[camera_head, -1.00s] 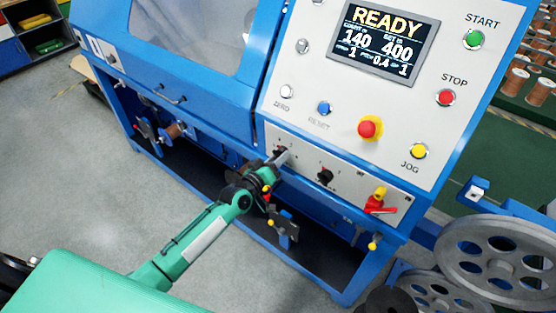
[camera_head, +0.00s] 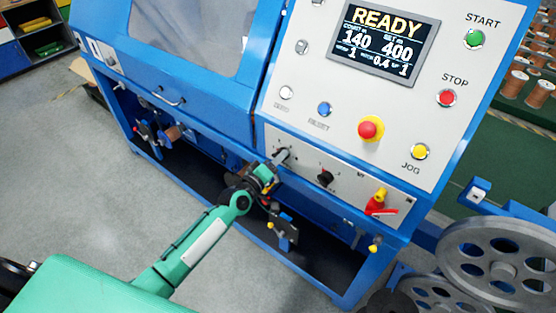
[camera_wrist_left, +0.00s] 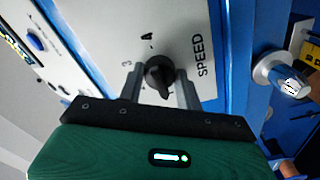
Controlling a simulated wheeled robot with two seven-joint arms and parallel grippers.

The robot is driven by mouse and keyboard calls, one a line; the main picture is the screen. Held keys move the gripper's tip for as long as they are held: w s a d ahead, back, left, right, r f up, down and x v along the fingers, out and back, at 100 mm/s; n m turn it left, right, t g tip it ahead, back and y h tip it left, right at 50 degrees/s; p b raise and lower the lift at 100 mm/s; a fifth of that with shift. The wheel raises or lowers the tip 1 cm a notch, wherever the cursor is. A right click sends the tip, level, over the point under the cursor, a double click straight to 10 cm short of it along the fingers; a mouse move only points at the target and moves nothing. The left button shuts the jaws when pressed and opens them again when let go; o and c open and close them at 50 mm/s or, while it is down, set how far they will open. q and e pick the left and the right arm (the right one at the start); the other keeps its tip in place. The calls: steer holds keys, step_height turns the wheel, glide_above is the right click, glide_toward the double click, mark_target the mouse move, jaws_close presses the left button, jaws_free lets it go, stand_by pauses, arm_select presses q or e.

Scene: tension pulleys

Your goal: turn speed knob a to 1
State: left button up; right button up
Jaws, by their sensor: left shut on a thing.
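The black speed knob (camera_wrist_left: 160,75) is in the middle of the left wrist view, on a pale panel beside the word SPEED, with small scale marks around it. Its pointer ridge runs toward my gripper. My left gripper (camera_wrist_left: 160,88) is shut on it, one finger on each side. In the head view my left gripper (camera_head: 283,157) reaches the left knob of the lower panel strip (camera_head: 303,170) and mostly hides that knob. My right gripper is not in view.
A second black knob (camera_head: 326,177) sits just right of the gripper, then a red and yellow switch (camera_head: 379,203). Above are a red emergency button (camera_head: 370,129), other buttons and the READY display (camera_head: 384,42). Grey pulleys (camera_head: 500,255) stand at the lower right.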

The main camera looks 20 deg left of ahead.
arm_select(q)
steer(key=o, duration=1)
steer(key=b+v, duration=0.2)
steer(key=v, duration=1.2)
steer(key=shift+b, duration=0.3)
steer(key=shift+w, duration=0.1)
